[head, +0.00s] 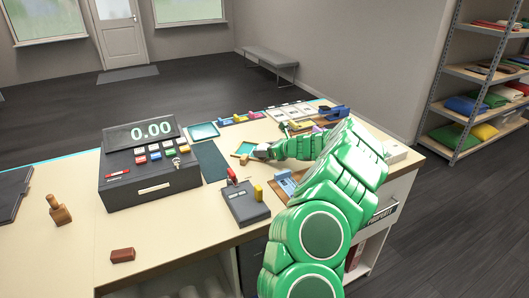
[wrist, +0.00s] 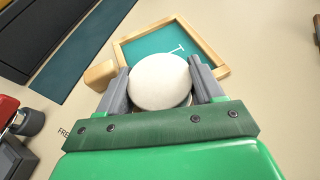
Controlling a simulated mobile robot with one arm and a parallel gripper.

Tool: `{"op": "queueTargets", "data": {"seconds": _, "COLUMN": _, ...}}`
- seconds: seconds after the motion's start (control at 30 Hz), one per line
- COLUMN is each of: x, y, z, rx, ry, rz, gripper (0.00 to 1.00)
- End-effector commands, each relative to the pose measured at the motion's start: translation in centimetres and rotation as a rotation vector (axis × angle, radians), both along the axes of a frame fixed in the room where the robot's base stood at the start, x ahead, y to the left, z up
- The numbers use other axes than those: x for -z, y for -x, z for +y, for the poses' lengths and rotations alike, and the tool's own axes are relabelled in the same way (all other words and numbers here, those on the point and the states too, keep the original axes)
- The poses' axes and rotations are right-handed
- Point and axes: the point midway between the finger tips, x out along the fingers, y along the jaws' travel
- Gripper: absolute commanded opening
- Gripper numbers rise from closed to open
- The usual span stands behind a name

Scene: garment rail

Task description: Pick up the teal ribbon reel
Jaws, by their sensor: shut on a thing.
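My gripper (head: 262,151) is low over the counter, in front of a small wood-framed teal board. In the wrist view my gripper (wrist: 163,82) has both grey fingers against the sides of a round white thing (wrist: 160,80). This may be the flat end of the ribbon reel. No teal shows on it, so I cannot tell for sure. Its underside is hidden, and I cannot tell whether it touches the counter. No other reel is clear in the head view, where my arm hides part of the counter.
The framed teal board (wrist: 150,46) and a small wooden block (wrist: 100,75) are close to the fingers. A dark till (head: 150,188) stands left, and a dark card-reader-like device (head: 245,204) is in front. A dark green mat (head: 211,160) lies between till and gripper.

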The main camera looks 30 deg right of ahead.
Motion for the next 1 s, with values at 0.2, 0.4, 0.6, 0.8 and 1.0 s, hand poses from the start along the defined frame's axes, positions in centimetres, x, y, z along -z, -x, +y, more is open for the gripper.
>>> {"op": "queueTargets", "data": {"seconds": 0.2, "x": 0.1, "y": 0.0, "z": 0.0, "rx": 0.0, "ry": 0.0, "rz": 0.002, "gripper": 0.31}}
{"op": "queueTargets", "data": {"seconds": 0.4, "x": -0.9, "y": 0.0, "z": -0.1, "rx": 0.001, "ry": 0.001, "rz": 0.001, "gripper": 0.31}}
{"op": "queueTargets", "data": {"seconds": 0.6, "x": -3.8, "y": 0.4, "z": 0.0, "rx": 0.002, "ry": 0.001, "rz": -0.003, "gripper": 0.31}}
{"op": "queueTargets", "data": {"seconds": 0.8, "x": -5.8, "y": 2.1, "z": 0.7, "rx": 0.0, "ry": -0.002, "rz": -0.001, "gripper": 0.31}}
{"op": "queueTargets", "data": {"seconds": 1.0, "x": -8.1, "y": 4.0, "z": 1.3, "rx": 0.001, "ry": -0.001, "rz": -0.002, "gripper": 0.31}}
